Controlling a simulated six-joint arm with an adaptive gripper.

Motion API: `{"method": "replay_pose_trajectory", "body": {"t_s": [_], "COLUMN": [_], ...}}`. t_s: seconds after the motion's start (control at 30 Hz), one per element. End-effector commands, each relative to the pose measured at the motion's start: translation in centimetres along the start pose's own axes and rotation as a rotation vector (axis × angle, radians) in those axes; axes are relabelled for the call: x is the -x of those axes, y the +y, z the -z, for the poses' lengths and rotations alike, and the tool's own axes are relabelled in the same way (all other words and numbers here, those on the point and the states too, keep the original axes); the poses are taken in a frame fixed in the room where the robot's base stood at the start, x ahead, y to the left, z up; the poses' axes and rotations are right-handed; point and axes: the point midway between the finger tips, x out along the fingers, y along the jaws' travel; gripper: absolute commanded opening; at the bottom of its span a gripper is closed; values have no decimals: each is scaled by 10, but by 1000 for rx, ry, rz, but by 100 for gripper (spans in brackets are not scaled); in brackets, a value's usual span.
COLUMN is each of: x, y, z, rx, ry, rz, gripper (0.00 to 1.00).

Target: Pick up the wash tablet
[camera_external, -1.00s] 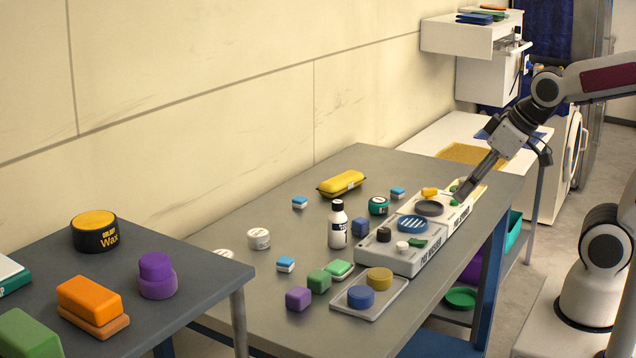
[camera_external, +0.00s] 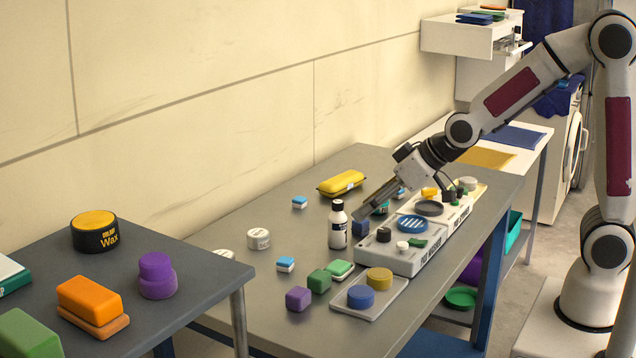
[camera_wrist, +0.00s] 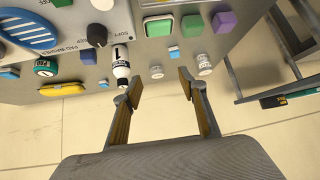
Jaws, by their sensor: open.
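Three small blue-and-white blocks that look like wash tablets lie apart on the grey table: one by the yellow case (camera_external: 300,202), one near the front cubes (camera_external: 285,264), and one behind my gripper, partly hidden (camera_external: 400,194). In the wrist view, one tablet (camera_wrist: 174,52) lies above the gap between my fingers, and another tablet (camera_wrist: 104,83) lies to the left of them. My gripper (camera_external: 359,215) is open and empty, above the table close to the white bottle (camera_external: 338,228). Its fingers (camera_wrist: 160,90) also show in the wrist view.
The bottle stands upright beside my left finger in the wrist view. White jars (camera_external: 258,239), a blue cube (camera_external: 360,227), green and purple cubes (camera_external: 298,298) and grey pad trays (camera_external: 400,260) surround the area. The table's back left is fairly clear.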

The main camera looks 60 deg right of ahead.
Motion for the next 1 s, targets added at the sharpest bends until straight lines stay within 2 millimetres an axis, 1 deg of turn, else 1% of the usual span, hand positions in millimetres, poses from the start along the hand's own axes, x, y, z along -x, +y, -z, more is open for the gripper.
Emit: {"method": "replay_pose_trajectory", "body": {"t_s": [0.03, 0.1, 0.3, 0.5, 0.6, 0.7, 0.8, 1.0], "x": [-11, -25, -64, -101, -117, -129, -136, -140], "y": [-3, -6, -17, -28, -33, -37, -39, -40], "z": [1, 3, 8, 7, 6, 4, 4, 4], "rx": [4, 8, 21, 35, 42, 47, 50, 51], "ry": [4, 19, 59, 99, 117, 131, 142, 148], "rz": [3, 5, 12, 16, 17, 18, 19, 19], "gripper": [42, 42, 42, 42, 42, 42, 42, 42]}}
